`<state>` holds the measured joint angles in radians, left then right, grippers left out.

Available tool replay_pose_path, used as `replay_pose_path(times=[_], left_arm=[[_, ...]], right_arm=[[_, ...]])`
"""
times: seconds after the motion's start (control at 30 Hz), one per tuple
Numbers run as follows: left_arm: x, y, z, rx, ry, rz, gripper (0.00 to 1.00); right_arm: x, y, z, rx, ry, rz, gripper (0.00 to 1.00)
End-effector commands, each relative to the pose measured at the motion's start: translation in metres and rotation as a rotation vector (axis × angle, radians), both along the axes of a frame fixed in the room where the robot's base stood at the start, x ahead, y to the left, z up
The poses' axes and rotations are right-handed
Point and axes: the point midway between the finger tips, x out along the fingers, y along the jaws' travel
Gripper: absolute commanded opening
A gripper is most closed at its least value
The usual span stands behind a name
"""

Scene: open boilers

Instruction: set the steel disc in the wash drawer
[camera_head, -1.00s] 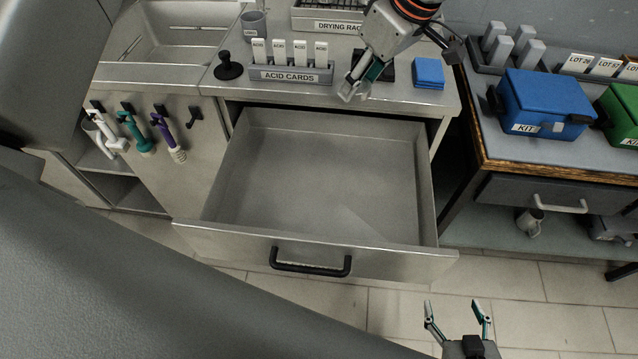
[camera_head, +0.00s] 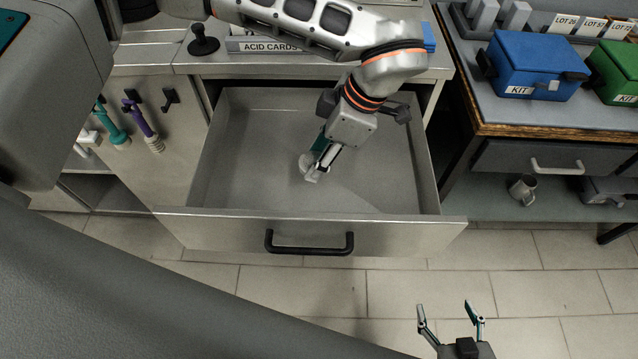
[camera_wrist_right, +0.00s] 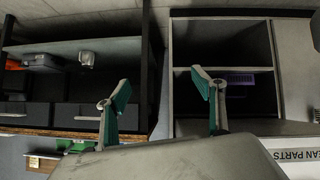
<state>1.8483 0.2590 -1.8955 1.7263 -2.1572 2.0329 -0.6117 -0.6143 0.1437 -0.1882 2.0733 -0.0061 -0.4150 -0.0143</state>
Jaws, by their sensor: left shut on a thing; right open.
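The wash drawer (camera_head: 240,165) is pulled out and open, a grey metal box with a black handle on its front. My left gripper (camera_head: 316,170) points down inside it, around the middle of the floor area. It is shut on the steel disc (camera_head: 304,162), a small pale round edge showing left of the fingertips. The fingers partly hide the disc, and I cannot tell whether it touches the drawer floor. My right gripper (camera_head: 447,312) is open and empty in front of the drawer, low in the head view. It also shows in the right wrist view (camera_wrist_right: 160,88).
The bench above the drawer holds a black knobbed stand (camera_head: 203,42) and an acid cards rack (camera_head: 265,44). A blue kit box (camera_head: 537,68) and a green one (camera_head: 617,75) sit on the right bench. The drawer floor around my gripper is clear.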

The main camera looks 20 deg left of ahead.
Motion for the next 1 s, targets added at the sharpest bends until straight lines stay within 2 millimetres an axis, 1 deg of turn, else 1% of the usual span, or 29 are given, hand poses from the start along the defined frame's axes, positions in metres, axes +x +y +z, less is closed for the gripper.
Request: replay_pose_path(times=[0.03,0.1,0.23,0.3,0.4,0.53,0.7,0.77,0.83,1.0], left_arm=[[-0.001,0.000,-0.018,-0.001,0.009,0.000,0.15],[-0.002,0.000,-0.034,-0.001,0.008,-0.001,0.15],[-0.001,0.000,-0.056,-0.001,0.005,0.000,0.15],[0.000,0.000,-0.062,0.000,0.002,0.000,0.15],[0.000,0.000,-0.067,-0.001,0.000,0.000,0.15],[0.000,0.000,-0.075,-0.001,0.001,-0.001,0.15],[-0.001,0.000,-0.102,-0.001,0.005,-0.001,0.15],[-0.001,0.000,-0.109,-0.001,0.005,-0.001,0.15],[0.000,0.000,-0.111,-0.001,0.001,-0.001,0.15],[0.001,0.000,-0.109,-0.001,-0.002,-0.002,0.15]], right_arm=[[-0.002,0.000,-0.006,0.000,0.008,0.001,0.68],[-0.003,0.000,-0.007,0.001,0.008,0.001,0.68],[0.002,0.002,-0.002,0.004,-0.006,0.004,0.68],[0.006,0.003,0.001,0.006,-0.015,0.005,0.68],[0.010,0.003,0.005,0.006,-0.025,0.008,0.68],[0.012,0.003,0.005,0.005,-0.028,0.011,0.68],[0.008,0.005,0.000,0.008,-0.021,0.013,0.68],[0.008,0.006,0.000,0.010,-0.021,0.014,0.68],[0.008,0.007,0.001,0.012,-0.023,0.016,0.68],[0.009,0.008,0.003,0.013,-0.026,0.016,0.68]])
